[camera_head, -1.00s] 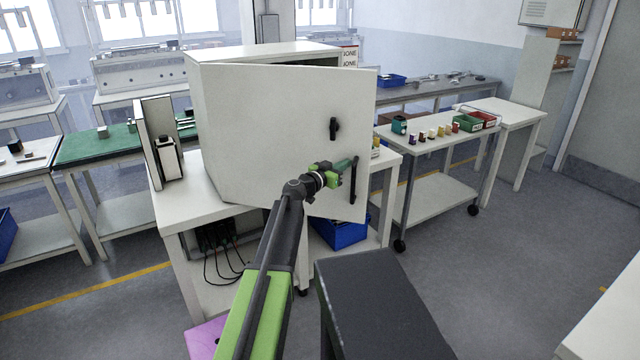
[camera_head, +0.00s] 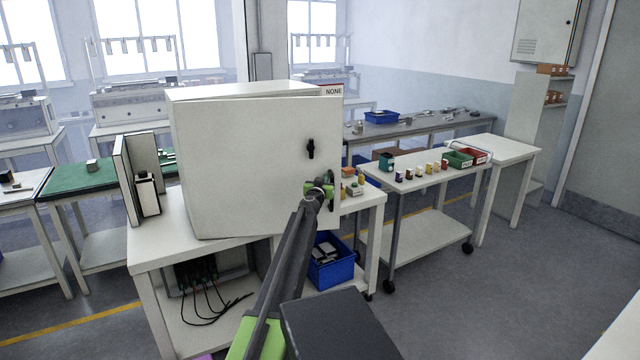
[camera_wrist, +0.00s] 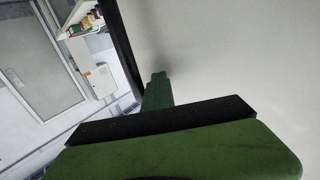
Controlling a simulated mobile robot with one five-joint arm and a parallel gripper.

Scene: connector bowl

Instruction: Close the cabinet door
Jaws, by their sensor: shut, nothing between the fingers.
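The white cabinet (camera_head: 240,90) stands on a white workbench. Its door (camera_head: 240,165) faces me and looks almost flush with the body; a thin dark line shows near the top right, and I cannot tell whether it is fully shut. In the wrist view my green fingertips (camera_wrist: 157,88) lie close to the pale door (camera_wrist: 235,60); contact is unclear.
A blue bin (camera_head: 332,265) and cables (camera_head: 200,300) are under the workbench. A white cart (camera_head: 425,180) with small coloured items stands to the right. A small black-and-white unit (camera_head: 147,195) stands left of the cabinet. The floor at right is clear.

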